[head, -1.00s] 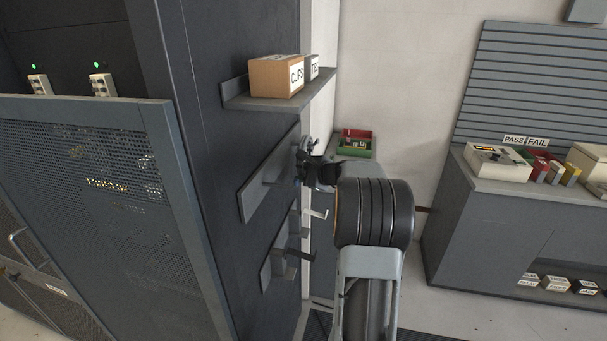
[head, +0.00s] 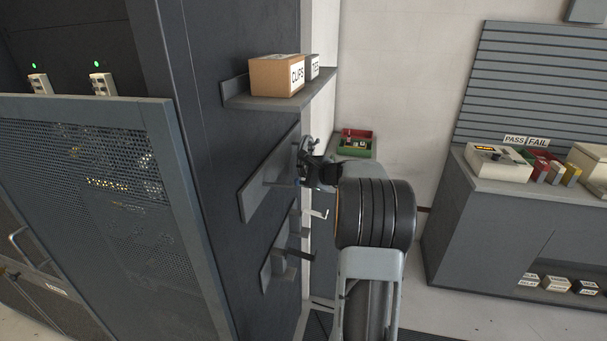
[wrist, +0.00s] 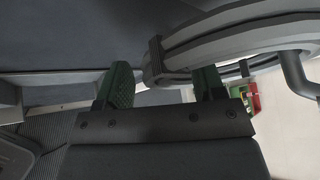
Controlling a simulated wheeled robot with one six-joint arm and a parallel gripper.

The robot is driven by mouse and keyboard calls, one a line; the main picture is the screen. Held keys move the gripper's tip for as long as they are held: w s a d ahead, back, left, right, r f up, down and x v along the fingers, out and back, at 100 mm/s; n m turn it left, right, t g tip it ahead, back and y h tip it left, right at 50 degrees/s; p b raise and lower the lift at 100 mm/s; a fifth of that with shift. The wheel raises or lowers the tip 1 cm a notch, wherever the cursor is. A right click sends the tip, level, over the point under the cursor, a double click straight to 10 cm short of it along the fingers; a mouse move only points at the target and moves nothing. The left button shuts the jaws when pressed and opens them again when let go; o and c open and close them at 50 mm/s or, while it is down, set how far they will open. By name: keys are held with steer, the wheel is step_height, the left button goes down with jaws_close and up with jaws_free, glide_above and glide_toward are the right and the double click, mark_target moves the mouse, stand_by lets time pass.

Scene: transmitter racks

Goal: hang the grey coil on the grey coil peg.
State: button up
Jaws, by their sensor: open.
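The grey coil (wrist: 235,38) fills the upper right of the wrist view, its light grey loops bound by a dark tie (wrist: 155,61). My gripper (wrist: 163,85) is open, with green finger pads. The tie end of the coil lies between or just beyond the fingers, and the loops pass across the right finger. I cannot tell whether they touch. A dark grey bent rod (wrist: 293,75) shows beside the coil at right; whether it bears the coil is unclear. In the head view my gripper (head: 308,151) is beside the cabinet's upper peg plate (head: 262,193). I cannot make out the coil there.
Below are a pale hook (head: 318,213) and a dark hook (head: 298,254) on lower plates. A shelf (head: 270,103) with a CLIPS box (head: 277,76) overhangs the plate. A green and red tray (head: 355,144) stands behind.

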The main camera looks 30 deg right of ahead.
steer(key=b+v, duration=0.2)
steer(key=v, duration=1.2)
steer(key=s+a+f+n+g, duration=0.65)
steer(key=a+f+n, duration=0.25)
steer(key=a+f, duration=0.15)
steer(key=s+a+f+n+g+h, duration=0.1)
steer(key=s+a+n, duration=0.3)
steer(key=a+n, duration=0.3)
steer(key=s+a+f+n+g+h, duration=0.1)
steer(key=s+a+n+g+h, duration=0.1)
steer(key=s+a+n, duration=0.2)
steer(key=a+n, duration=0.3)
steer(key=a, duration=0.5)
steer(key=shift+a+n, duration=0.15)
steer(key=shift+n, duration=0.15)
